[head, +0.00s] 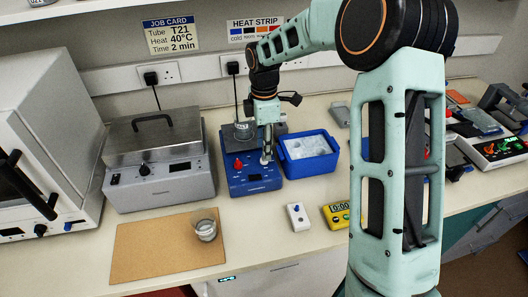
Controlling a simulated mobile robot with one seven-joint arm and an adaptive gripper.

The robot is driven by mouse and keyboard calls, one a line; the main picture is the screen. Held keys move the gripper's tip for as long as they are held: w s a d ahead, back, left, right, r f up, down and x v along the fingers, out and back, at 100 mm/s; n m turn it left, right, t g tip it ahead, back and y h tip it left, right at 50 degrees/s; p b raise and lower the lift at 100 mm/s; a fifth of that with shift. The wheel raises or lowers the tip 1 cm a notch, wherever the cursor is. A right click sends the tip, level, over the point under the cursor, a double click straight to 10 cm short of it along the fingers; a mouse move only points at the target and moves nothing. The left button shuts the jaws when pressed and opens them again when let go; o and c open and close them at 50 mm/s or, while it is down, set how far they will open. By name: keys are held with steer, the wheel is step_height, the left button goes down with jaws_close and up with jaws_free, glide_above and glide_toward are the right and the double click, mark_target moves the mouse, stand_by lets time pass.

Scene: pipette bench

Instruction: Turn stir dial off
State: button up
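A blue hotplate stirrer (254,183) stands in the middle of the bench with a glass vessel (243,131) on its dark top. A red dial (238,163) shows on the left of its front panel. My gripper (266,158) points down at the right side of that panel, right of the red dial. The fingers look close together, but they are too small to tell whether they are shut or touch anything. Any dial under the fingertips is hidden. I cannot read the dial marks or the small display.
A blue tub of ice (309,168) stands close to the right of the stirrer, and a grey lidded bath (160,189) to its left. In front are a cork mat (150,257) with a glass beaker (205,230), a small white switch box (298,217) and a yellow timer (337,215).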

step_height(320, 180, up, 9)
stand_by(0.3)
